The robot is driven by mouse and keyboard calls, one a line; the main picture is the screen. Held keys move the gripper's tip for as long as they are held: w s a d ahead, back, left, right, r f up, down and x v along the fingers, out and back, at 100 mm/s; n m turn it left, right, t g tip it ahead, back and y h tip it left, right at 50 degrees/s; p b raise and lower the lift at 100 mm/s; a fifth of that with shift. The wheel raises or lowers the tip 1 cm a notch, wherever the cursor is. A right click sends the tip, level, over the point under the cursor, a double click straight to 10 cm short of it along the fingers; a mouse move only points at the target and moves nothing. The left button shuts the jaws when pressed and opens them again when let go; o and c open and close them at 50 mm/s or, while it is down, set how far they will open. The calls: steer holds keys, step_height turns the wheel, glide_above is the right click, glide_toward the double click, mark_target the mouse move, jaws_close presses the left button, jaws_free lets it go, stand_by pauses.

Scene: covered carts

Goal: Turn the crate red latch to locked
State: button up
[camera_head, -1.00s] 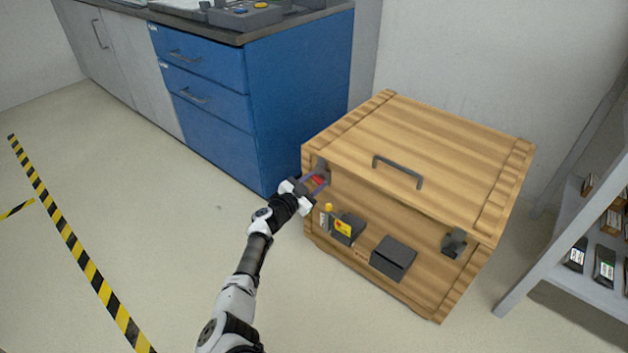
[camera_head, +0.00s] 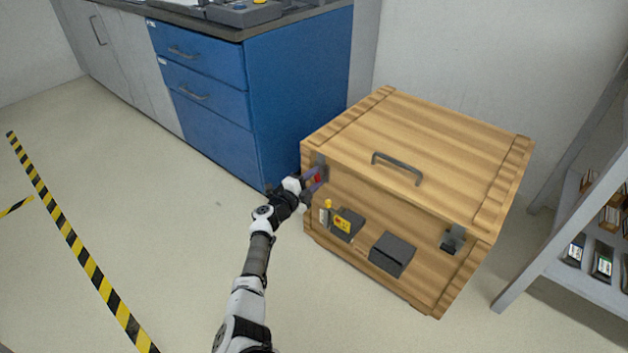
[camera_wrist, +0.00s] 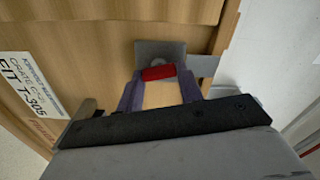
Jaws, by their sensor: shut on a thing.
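The wooden crate (camera_head: 420,150) stands on the floor with its lid down and a dark handle on top. The red latch (camera_head: 318,179) is at the left end of the crate's front, just under the lid edge. In the wrist view the red latch (camera_wrist: 158,72) lies between my two purple-grey fingertips, in front of a grey metal plate (camera_wrist: 165,52). My gripper (camera_head: 311,181) is shut on it; the gripper also shows in the wrist view (camera_wrist: 159,88). The fingers partly hide the latch in the head view.
A second grey latch (camera_head: 453,240) is on the crate's right front. Dark boxes (camera_head: 392,254) and a yellow-labelled item (camera_head: 343,222) are on the crate front below. A blue drawer cabinet (camera_head: 300,90) stands behind left, a grey shelf (camera_head: 560,230) at right.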

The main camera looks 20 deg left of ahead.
steer(key=shift+m, duration=1.1)
steer(key=o, duration=1)
steer(key=shift+s, duration=0.15)
